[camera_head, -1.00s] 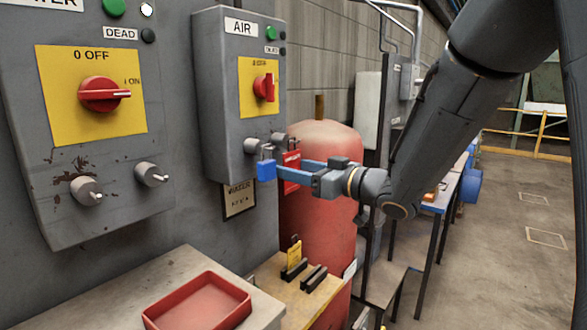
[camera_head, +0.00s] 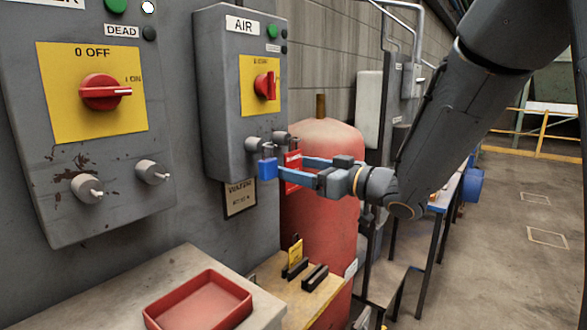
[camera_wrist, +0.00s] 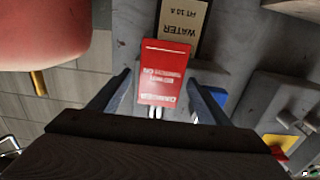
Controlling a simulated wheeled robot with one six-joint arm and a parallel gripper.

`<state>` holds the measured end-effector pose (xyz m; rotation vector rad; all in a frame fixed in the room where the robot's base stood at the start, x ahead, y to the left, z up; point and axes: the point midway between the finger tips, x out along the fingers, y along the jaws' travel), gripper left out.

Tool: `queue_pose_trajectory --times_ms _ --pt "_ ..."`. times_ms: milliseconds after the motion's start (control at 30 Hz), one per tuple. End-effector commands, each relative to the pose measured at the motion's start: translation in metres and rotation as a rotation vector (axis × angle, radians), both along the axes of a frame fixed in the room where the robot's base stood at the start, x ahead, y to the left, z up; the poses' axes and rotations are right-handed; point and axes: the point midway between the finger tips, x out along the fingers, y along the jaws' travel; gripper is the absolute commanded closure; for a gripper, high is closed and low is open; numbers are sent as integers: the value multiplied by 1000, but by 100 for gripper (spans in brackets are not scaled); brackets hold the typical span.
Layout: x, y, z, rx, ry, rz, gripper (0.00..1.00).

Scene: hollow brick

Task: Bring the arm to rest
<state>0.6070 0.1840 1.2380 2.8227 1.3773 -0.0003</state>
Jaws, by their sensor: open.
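My gripper (camera_head: 298,170) is in front of the lower part of the AIR box (camera_head: 222,100), right of centre in the head view. Its two blue-grey fingers are spread apart. A blue padlock (camera_head: 268,168) hangs below the box's left knob, close to the tip of the nearer finger. A red tag (camera_head: 293,160) hangs at the right knob, between or behind the fingers. In the wrist view the red tag (camera_wrist: 162,72) appears between the open fingers (camera_wrist: 158,90), and part of the blue padlock (camera_wrist: 217,97) shows behind the right finger. Whether a finger touches either is unclear.
A red tank (camera_head: 322,220) stands behind and below my gripper. A grey box with a red switch (camera_head: 105,92) is at left. A red tray (camera_head: 200,302) sits on the bench below. A table (camera_head: 445,195) stands at right, with open floor (camera_head: 510,240) beyond it.

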Motion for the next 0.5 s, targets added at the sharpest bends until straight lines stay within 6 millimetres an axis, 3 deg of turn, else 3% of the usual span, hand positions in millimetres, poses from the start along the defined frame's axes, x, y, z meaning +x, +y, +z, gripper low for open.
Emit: queue_pose_trajectory --times_ms 300,500 --pt "-31 -41 -1 0 -1 -4 29" --pt "-41 -54 -1 1 1 -3 29"
